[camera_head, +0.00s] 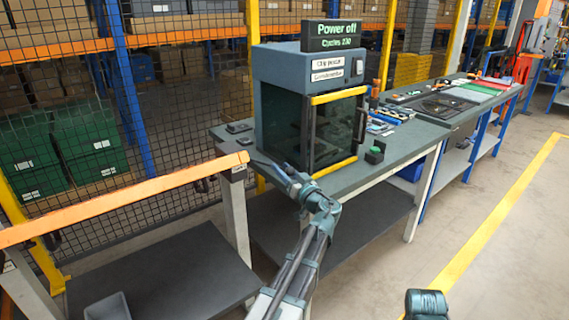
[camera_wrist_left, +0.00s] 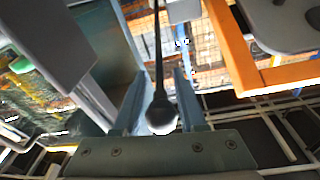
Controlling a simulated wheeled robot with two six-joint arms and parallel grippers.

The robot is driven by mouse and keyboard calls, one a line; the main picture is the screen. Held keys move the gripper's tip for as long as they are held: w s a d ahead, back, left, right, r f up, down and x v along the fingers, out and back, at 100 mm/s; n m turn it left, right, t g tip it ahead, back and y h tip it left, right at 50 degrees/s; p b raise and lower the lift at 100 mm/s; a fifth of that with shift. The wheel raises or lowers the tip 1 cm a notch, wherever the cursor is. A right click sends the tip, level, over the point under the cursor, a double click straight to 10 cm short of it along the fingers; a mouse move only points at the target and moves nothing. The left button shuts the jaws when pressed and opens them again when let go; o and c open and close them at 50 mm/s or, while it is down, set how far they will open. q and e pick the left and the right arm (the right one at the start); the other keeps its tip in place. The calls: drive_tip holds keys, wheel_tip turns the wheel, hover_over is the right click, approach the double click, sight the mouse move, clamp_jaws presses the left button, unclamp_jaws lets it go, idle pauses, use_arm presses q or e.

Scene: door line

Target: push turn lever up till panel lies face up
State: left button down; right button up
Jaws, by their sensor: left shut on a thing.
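The lever (camera_wrist_left: 158,55) shows in the left wrist view as a thin dark rod ending in a round knob (camera_wrist_left: 161,117). My left gripper (camera_wrist_left: 158,92) is shut on it, with one finger on each side of the rod and the knob close to the palm. In the head view my left gripper (camera_head: 252,160) is at the left side of the grey machine (camera_head: 283,100), by the end of the orange rail. The lever is too small or hidden to make out there. I cannot make out the panel or which face is up.
The machine has a dark glass door (camera_head: 335,130) with yellow edges and a sign reading "Power off". It stands on a workbench (camera_head: 385,170) with small parts. The orange rail (camera_head: 120,205) runs to the left. A mesh fence (camera_head: 190,110) stands behind. The floor at the right is clear.

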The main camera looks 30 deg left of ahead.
use_arm(q)
drive_tip(key=w+a+r+g+h+p, duration=0.2)
drive_tip(key=a+r+h+p, duration=0.2)
drive_tip(key=r+p, duration=0.9)
drive_tip(key=w+a+r+g+h+p, duration=0.1)
drive_tip(key=w+a+r+h+p, duration=0.1)
drive_tip(key=a+p, duration=0.4)
drive_tip(key=w+a+r+g+h+p, duration=0.2)
drive_tip(key=a+p, duration=0.5)
drive_tip(key=p, duration=0.5)
drive_tip(key=w+a+r+g+h+p, duration=0.1)
drive_tip(key=w+a+r+h+p, duration=0.2)
drive_tip(key=a+p, duration=0.4)
drive_tip(key=shift+w+n+h+p, duration=0.4)
drive_tip(key=shift+w+h+p, duration=0.1)
drive_tip(key=shift+h+p, duration=1)
drive_tip(key=shift+a, duration=0.1)
drive_tip(key=c, duration=0.9)
unclamp_jaws()
drive_tip(key=shift+o, duration=0.3)
drive_tip(key=shift+a+f, duration=0.1)
drive_tip(key=shift+f, duration=0.05)
